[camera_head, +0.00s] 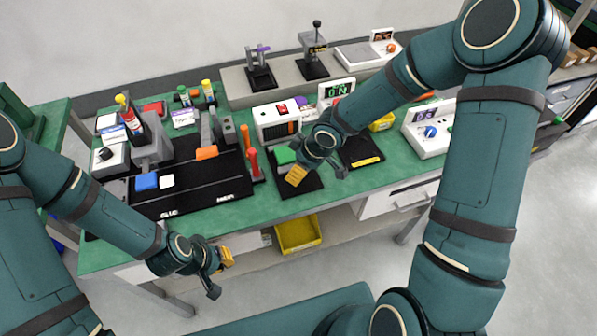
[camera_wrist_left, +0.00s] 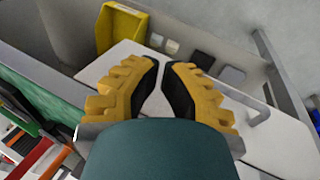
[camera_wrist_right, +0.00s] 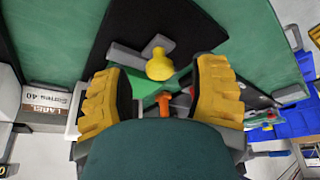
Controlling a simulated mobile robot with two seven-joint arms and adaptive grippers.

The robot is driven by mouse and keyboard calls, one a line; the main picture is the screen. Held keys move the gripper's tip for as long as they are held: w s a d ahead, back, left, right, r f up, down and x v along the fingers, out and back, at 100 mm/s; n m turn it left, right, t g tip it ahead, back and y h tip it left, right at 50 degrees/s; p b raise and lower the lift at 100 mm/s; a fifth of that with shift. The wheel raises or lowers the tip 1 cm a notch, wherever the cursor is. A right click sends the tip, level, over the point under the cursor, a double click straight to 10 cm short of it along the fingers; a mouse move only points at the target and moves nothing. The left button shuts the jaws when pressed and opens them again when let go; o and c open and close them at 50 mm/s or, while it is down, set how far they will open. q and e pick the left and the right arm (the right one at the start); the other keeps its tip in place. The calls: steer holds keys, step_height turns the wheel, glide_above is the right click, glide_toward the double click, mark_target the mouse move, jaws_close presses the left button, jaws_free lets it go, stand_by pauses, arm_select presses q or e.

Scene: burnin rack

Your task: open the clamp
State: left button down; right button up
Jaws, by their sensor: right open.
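The clamp seems to be the grey metal piece (camera_wrist_right: 128,56) with a yellow knob (camera_wrist_right: 159,66), on a black base (camera_wrist_right: 185,25) in the right wrist view. My right gripper (camera_wrist_right: 158,85) is open, with the knob showing in the gap between its fingertips. I cannot tell whether a finger touches it. In the head view my right gripper (camera_head: 318,174) hangs over the black base (camera_head: 302,188) by a green block (camera_head: 285,155) and hides the knob. My left gripper (camera_head: 220,273) is empty in front of the bench; its fingertips look close together in its wrist view (camera_wrist_left: 162,68).
A black fixture (camera_head: 205,196) with an orange handle (camera_head: 207,153) stands left on the green bench. A red-orange post (camera_head: 253,161) and a white box with a red switch (camera_head: 277,122) stand near my right gripper. A yellow bin (camera_head: 298,234) sits below the bench.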

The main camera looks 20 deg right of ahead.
arm_select(q)
steer(key=shift+f, duration=0.25)
arm_select(e)
steer(key=shift+w+a+f, duration=0.1)
steer(key=shift+a+f, duration=0.05)
steer(key=shift+f, duration=0.3)
jaws_close()
arm_select(q)
steer(key=shift+s, duration=0.1)
